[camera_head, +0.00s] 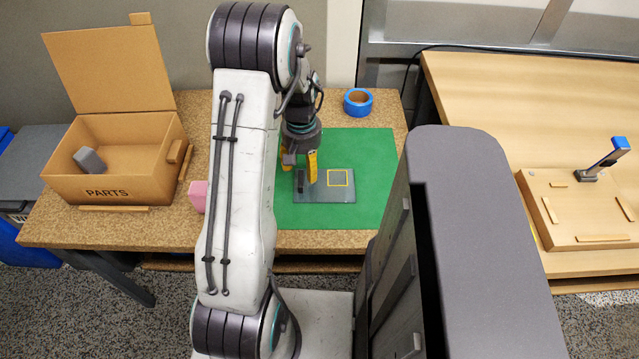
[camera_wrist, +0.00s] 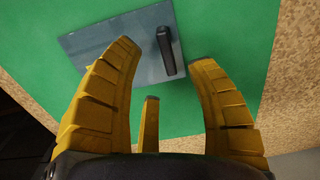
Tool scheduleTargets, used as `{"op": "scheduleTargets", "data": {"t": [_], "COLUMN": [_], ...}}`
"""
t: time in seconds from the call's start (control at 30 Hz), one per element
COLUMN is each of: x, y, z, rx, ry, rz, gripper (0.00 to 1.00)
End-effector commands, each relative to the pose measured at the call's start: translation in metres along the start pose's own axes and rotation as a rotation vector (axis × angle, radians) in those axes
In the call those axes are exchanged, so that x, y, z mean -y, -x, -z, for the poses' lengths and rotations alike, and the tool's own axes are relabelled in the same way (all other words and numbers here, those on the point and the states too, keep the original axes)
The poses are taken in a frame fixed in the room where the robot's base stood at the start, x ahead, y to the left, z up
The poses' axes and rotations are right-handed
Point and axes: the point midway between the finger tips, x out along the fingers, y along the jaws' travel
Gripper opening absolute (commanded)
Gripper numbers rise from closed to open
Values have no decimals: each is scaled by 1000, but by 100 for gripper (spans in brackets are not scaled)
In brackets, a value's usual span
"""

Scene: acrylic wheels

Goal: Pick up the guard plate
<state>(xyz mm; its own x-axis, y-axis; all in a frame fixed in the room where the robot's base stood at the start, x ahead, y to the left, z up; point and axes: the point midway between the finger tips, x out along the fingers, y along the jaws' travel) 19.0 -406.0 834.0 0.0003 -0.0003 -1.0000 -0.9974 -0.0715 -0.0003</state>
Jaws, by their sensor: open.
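The guard plate (camera_head: 320,194) is a flat grey-blue plate lying on the green mat, with a yellow square outline on its right part and a dark upright handle (camera_head: 300,180) on its left part. In the wrist view the plate (camera_wrist: 95,40) is partly hidden by a finger, and its black handle (camera_wrist: 166,50) shows between the fingertips. My gripper (camera_head: 299,170) has yellow fingers pointing down above the plate's left part, near the handle. In the wrist view the gripper (camera_wrist: 164,52) is open, with its fingers apart and nothing clearly held.
An open cardboard PARTS box (camera_head: 60,180) holds a grey block (camera_head: 89,160). A pink block (camera_head: 198,196) and blue tape roll (camera_head: 358,102) stand on the table. A wooden board with a blue-topped lever (camera_head: 604,158) is on the right table. Bare green mat (camera_head: 370,150) surrounds the plate.

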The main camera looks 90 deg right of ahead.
Motion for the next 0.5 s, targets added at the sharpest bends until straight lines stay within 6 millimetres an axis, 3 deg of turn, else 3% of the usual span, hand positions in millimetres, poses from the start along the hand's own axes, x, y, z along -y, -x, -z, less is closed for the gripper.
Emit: {"op": "scheduleTargets", "data": {"t": [0.5], "x": [4], "y": [-50], "z": [0], "rx": [2], "ry": [-1], "rz": [0], "gripper": [52]}}
